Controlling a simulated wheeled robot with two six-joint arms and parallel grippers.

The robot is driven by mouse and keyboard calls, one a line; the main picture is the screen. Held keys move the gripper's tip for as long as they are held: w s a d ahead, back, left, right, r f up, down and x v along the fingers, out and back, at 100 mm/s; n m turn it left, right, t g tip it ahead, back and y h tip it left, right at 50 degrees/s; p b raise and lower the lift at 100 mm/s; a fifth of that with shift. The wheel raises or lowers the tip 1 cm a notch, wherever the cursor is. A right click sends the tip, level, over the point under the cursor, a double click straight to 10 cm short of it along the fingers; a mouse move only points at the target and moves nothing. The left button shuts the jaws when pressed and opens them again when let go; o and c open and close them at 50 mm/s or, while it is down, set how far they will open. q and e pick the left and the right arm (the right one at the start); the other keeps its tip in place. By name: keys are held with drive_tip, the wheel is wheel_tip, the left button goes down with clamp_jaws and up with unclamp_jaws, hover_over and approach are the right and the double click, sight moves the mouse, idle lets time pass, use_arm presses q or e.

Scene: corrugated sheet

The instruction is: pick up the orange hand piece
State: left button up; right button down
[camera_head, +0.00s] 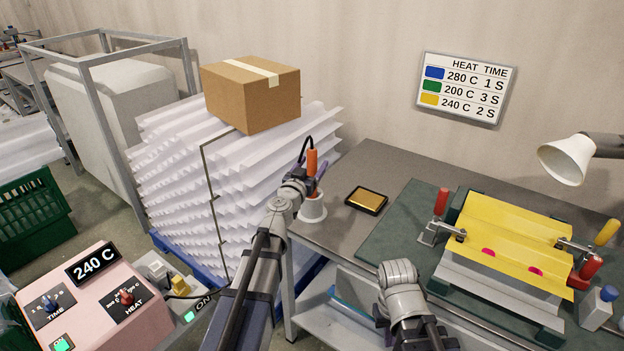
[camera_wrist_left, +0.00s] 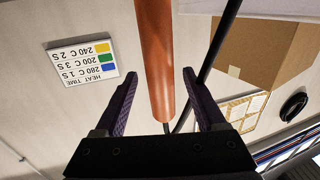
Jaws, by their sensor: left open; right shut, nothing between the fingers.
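The orange hand piece (camera_head: 312,162) stands upright above a white holder cup (camera_head: 313,208) at the left edge of the workbench, with a black cable at its top. My left gripper (camera_head: 309,181) is at the hand piece, its dark fingers close to it. In the left wrist view the orange shaft (camera_wrist_left: 156,60) runs between the spread fingers of my left gripper (camera_wrist_left: 164,98), with gaps visible on both sides. My right arm reaches in at the bottom centre, but its fingers do not show.
A yellow sheet (camera_head: 515,230) lies clamped on a fixture on the green mat (camera_head: 390,240). A small black-framed pad (camera_head: 366,200) lies nearby. A cardboard box (camera_head: 250,92) sits on stacked white corrugated sheets (camera_head: 170,160). A pink control box (camera_head: 90,300) reads 240 C.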

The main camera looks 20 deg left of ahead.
use_arm(q)
drive_tip(key=w, duration=0.3)
drive_tip(key=shift+w, duration=0.25)
clamp_jaws()
